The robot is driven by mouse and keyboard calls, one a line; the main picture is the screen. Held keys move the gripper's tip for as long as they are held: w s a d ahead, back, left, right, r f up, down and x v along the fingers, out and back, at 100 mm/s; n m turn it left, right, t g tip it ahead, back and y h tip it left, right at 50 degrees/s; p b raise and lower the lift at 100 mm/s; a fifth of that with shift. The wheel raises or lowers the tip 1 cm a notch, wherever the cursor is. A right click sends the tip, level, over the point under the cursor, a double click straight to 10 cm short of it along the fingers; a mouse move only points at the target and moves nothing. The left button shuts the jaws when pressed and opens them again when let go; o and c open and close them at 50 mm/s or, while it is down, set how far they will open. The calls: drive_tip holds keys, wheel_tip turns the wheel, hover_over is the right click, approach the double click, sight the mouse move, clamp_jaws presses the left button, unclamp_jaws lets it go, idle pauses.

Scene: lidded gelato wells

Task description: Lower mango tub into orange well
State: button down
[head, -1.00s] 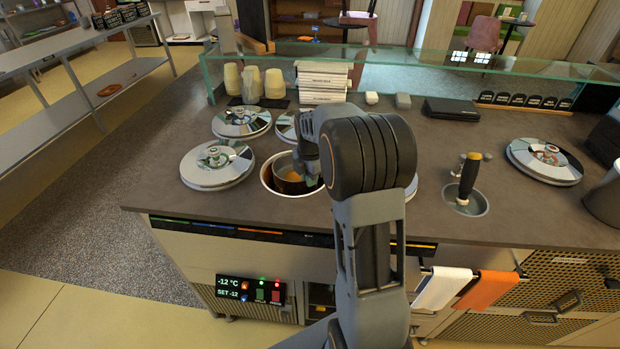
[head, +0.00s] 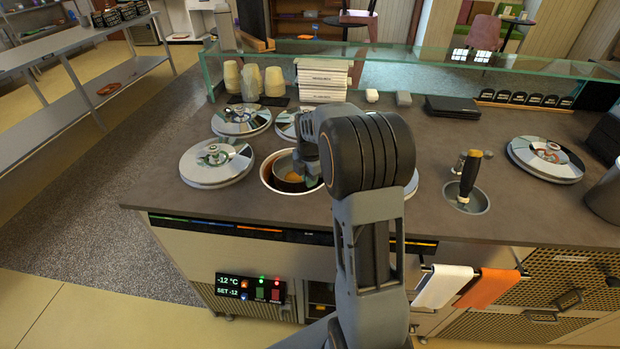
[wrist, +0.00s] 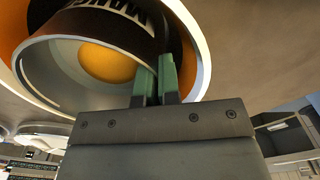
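The mango tub (head: 283,162) is a round metal tub with yellow-orange gelato inside. In the wrist view the tub (wrist: 60,52) shows a dark band with white lettering, partly cut off. It is at the mouth of the open well (head: 266,184), at least partly inside its pale rim. The well's orange inner wall (wrist: 12,32) shows beside the tub in the wrist view. My gripper (head: 311,180) is shut on the tub's wall, with its green fingers (wrist: 155,80) at the near right side. The tub's underside and depth in the well are hidden.
Mirror-like lids (head: 217,162) cover neighbouring wells to the left and behind. A scoop stands in a round sink (head: 480,202) at right. Cups (head: 273,82), white boxes (head: 322,80) and a glass guard (head: 420,65) are at the back. The counter's front left is clear.

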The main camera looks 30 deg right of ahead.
drive_tip(key=shift+f+b, duration=0.75)
drive_tip(key=shift+f, duration=0.45)
drive_tip(key=c, duration=1.7)
unclamp_jaws()
drive_tip(key=shift+o, duration=0.2)
drive_tip(key=o, duration=0.6)
drive_tip(key=shift+f, duration=0.1)
drive_tip(key=shift+c, duration=0.2)
drive_tip(key=shift+r+p, duration=3.55)
drive_tip(key=shift+r, duration=1)
